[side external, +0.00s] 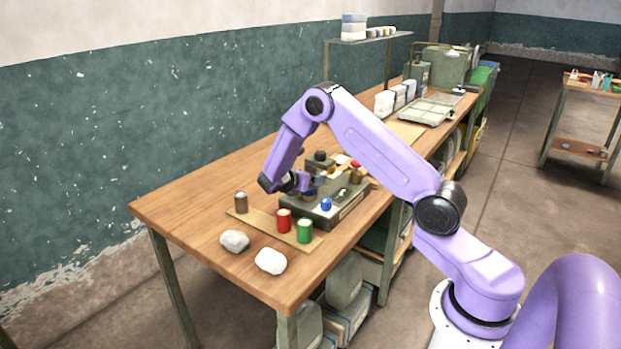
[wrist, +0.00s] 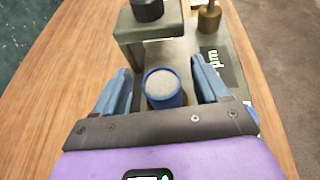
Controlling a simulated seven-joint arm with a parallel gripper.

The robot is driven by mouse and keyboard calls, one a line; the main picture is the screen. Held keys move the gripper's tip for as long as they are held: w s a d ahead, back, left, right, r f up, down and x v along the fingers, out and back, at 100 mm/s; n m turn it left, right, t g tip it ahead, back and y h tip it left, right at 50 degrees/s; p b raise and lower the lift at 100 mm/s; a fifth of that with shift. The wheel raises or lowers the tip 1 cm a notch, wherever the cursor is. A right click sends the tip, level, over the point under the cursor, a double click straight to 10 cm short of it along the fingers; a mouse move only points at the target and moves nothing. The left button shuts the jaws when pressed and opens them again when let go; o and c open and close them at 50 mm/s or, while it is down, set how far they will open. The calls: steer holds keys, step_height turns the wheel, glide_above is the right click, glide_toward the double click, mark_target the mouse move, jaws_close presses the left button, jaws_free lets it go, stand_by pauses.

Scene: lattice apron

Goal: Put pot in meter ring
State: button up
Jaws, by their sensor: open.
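My gripper (wrist: 163,88) is open, its two blue fingers apart on either side of a round pot-like thing with a blue rim and grey top (wrist: 163,84). I cannot tell whether the fingers touch it, or whether the blue is a separate ring around it. In the side view my gripper (side external: 308,186) is low over the left part of the olive-green meter (side external: 347,207), hiding what lies between its fingers. The meter's dark display with green marks (wrist: 221,66) shows at the right in the wrist view. A small blue knob-like thing (side external: 326,204) is on the meter's front.
An olive block (wrist: 133,33) with a black cylinder (wrist: 148,9) stands just beyond the fingers. The table's left end is clear.

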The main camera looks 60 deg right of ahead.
steer(key=s+a+r+m+y, duration=0.15)
steer(key=s+a+r, duration=0.25)
steer(key=a, duration=0.5)
steer(key=s+a+r+m+y, duration=0.1)
steer(key=s+a+r+y, duration=0.2)
steer(key=a, duration=0.5)
steer(key=s+a+r+m+y, duration=0.1)
steer(key=s+a+y, duration=0.2)
steer(key=s, duration=0.7)
steer(key=s+a+r+m+y, duration=0.1)
steer(key=s+a+y, duration=0.2)
steer(key=s, duration=0.7)
steer(key=s+a+r+m+g+y, duration=0.1)
steer(key=s+a, duration=0.4)
steer(key=s, duration=0.5)
steer(key=shift+a+r+m+y, duration=0.2)
steer(key=shift+m+y, duration=0.35)
steer(key=shift+y, duration=0.6)
